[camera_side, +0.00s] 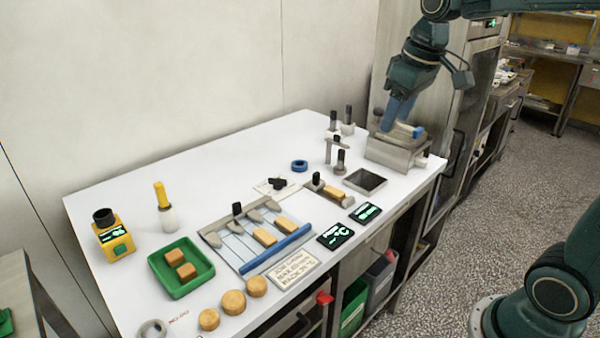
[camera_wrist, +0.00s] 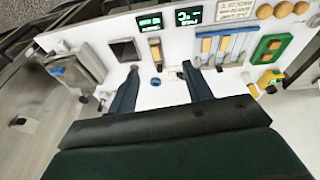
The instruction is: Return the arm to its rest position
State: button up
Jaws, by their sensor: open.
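My gripper (camera_side: 390,122) hangs at the back right of the white table (camera_side: 130,190). In the side view its fingers overlap the steel box (camera_side: 393,154), and I cannot tell the gap between them. In the wrist view the two fingers of my gripper (camera_wrist: 160,69) stand wide apart with nothing between them. There the steel box (camera_wrist: 88,62), with a blue part (camera_wrist: 57,70) on it, lies left of the fingers and apart from them.
A square opening (camera_side: 365,181), black-knobbed posts (camera_side: 340,160) and a blue ring (camera_side: 299,166) are near the box. Further left are a slatted rack (camera_side: 225,239) with bars, a green tray (camera_side: 160,272), round biscuits (camera_side: 232,302) and a yellow-capped bottle (camera_side: 167,215). A wall runs behind.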

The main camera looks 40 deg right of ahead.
jog(key=s+a+f+t, duration=0.1)
jog(key=s+a+f, duration=0.1)
jog(key=s, duration=0.6)
jog(key=s+a+f+t, duration=0.1)
jog(key=s+a+f, duration=0.1)
jog(key=s+a, duration=0.3)
jog(key=s, duration=0.3)
jog(key=shift+f+m+y, duration=0.25)
jog(key=shift+m+y, duration=0.05)
